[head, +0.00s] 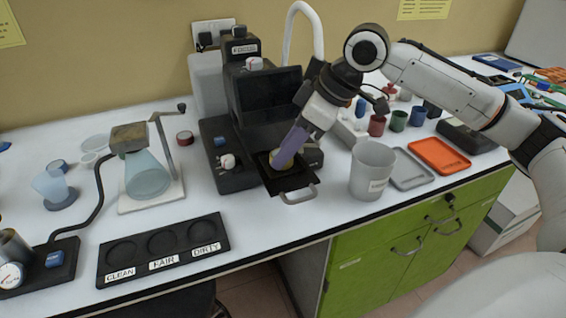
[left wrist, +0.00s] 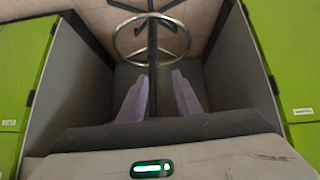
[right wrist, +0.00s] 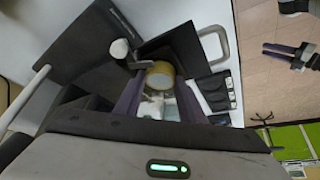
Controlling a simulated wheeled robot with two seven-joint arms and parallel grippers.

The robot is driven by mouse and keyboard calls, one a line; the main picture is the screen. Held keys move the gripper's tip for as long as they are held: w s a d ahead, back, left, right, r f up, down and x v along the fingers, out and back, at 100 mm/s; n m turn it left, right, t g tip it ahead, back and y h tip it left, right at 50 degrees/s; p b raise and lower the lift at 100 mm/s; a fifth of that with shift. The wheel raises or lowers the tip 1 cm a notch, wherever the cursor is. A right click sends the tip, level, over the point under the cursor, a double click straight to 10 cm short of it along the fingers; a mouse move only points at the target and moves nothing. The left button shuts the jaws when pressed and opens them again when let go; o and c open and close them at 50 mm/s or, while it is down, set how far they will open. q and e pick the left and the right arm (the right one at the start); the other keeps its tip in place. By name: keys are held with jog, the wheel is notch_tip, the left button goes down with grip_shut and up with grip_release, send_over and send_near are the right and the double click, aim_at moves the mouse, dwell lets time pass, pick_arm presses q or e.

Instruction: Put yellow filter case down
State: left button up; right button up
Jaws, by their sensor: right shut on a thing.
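The yellow filter case (head: 281,161) is a small round yellowish piece, low over the dark pulled-out drawer (head: 297,182) of the black machine (head: 262,95). My right gripper (head: 284,156) reaches down and is shut on it. In the right wrist view the case (right wrist: 160,76) sits between the fingertips, with the drawer (right wrist: 185,48) beside and below it. I cannot tell whether it touches the drawer floor. My left gripper (left wrist: 153,92) is open and empty, away from the counter, facing the space between green cabinets.
A black tray (head: 228,243) with three empty round wells, labelled CLEAN, FAIR and DIRTY, lies at the front. A grey beaker (head: 372,170) stands right of the drawer. A flask stand (head: 150,190) is at left. An orange tray (head: 438,156) lies further right.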

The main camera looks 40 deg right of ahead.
jog(key=shift+w+f, duration=0.1)
pick_arm(q)
jog(key=shift+w+d+r, duration=0.4)
jog(key=shift+w+r, duration=0.1)
jog(key=shift+w, duration=0.1)
pick_arm(e)
jog(key=shift+f, duration=0.1)
jog(key=o, duration=1)
pick_arm(q)
jog(key=shift+s+a+f, duration=0.1)
jog(key=shift+a+f, duration=0.05)
pick_arm(e)
jog(key=shift+d+r, duration=0.1)
jog(key=shift+r, duration=0.25)
pick_arm(q)
jog(key=shift+s+a+p, duration=0.2)
jog(key=shift+s+p, duration=0.1)
jog(key=shift+p, duration=0.4)
pick_arm(e)
jog(key=v, duration=1.1)
jog(key=shift+d+r, duration=0.1)
jog(key=shift+r, duration=0.15)
pick_arm(q)
jog(key=shift+r, duration=0.25)
